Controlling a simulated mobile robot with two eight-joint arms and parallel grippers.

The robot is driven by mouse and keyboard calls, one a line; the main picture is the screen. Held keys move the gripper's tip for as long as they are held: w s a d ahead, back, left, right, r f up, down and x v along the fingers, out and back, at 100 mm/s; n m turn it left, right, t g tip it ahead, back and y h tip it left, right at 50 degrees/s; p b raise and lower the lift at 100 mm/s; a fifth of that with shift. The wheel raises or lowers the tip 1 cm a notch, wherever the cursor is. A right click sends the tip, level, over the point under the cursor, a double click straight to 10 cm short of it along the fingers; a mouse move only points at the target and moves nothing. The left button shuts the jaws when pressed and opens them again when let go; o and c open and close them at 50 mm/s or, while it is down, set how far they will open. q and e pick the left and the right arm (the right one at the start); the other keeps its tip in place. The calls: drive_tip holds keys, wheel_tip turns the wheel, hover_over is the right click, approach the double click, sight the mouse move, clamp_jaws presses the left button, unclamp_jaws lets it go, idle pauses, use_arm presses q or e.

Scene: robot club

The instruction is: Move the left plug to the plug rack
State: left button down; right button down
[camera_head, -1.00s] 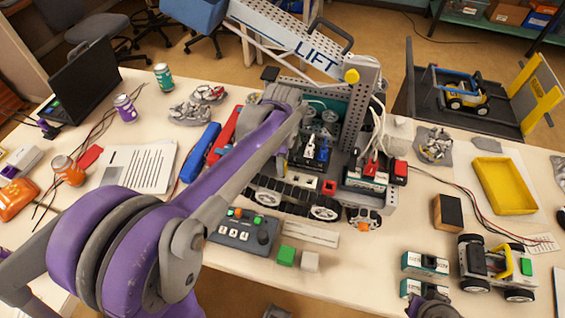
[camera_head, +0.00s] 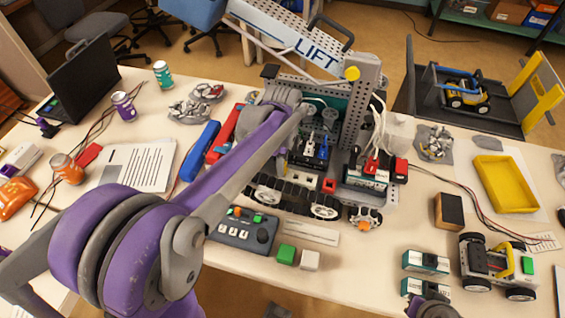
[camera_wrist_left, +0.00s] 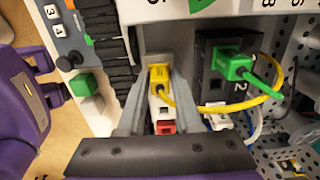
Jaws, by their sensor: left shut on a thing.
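In the left wrist view a yellow plug (camera_wrist_left: 159,74) with a yellow cable sits at the tips of my left gripper (camera_wrist_left: 156,88), whose fingers are shut on it. A white piece (camera_wrist_left: 162,108) with a red part shows between the fingers. To its right, a green plug (camera_wrist_left: 232,66) is in a black block (camera_wrist_left: 211,91) marked 2. I cannot tell which part is the plug rack. The end of my right arm (camera_head: 430,307) shows only partly at the bottom edge.
The tracked lift robot (camera_head: 300,200) stands around the work spot. A control box (camera_head: 240,232) and a green cube (camera_head: 286,254) lie in front of it. Battery packs (camera_head: 426,261) and a small wheeled vehicle (camera_head: 488,262) are at right.

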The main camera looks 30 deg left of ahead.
use_arm(q)
drive_tip(key=shift+f, duration=0.35)
use_arm(e)
drive_tip(key=shift+f, duration=0.25)
idle(0.3)
use_arm(q)
drive_tip(key=c, duration=0.5)
unclamp_jaws()
drive_tip(key=shift+r+p, duration=2.05)
drive_tip(key=shift+r, duration=1.5)
use_arm(e)
drive_tip(key=r, duration=0.2)
drive_tip(key=w+r, duration=0.1)
drive_tip(key=r, duration=0.2)
drive_tip(key=shift+w+r, duration=0.2)
use_arm(q)
drive_tip(key=s+d+f+n+t, duration=0.1)
drive_tip(key=s+d+n, duration=0.1)
drive_tip(key=s+n, duration=0.3)
drive_tip(key=s+d+f+n+t, duration=0.1)
drive_tip(key=s+d+n+t, duration=0.1)
drive_tip(key=s+n, duration=0.3)
drive_tip(key=s+d+f+n+t, duration=0.1)
drive_tip(key=s+d+n+t, duration=0.1)
drive_tip(key=s+n, duration=0.3)
drive_tip(key=shift+s+d, duration=0.1)
drive_tip(key=shift+d, duration=0.3)
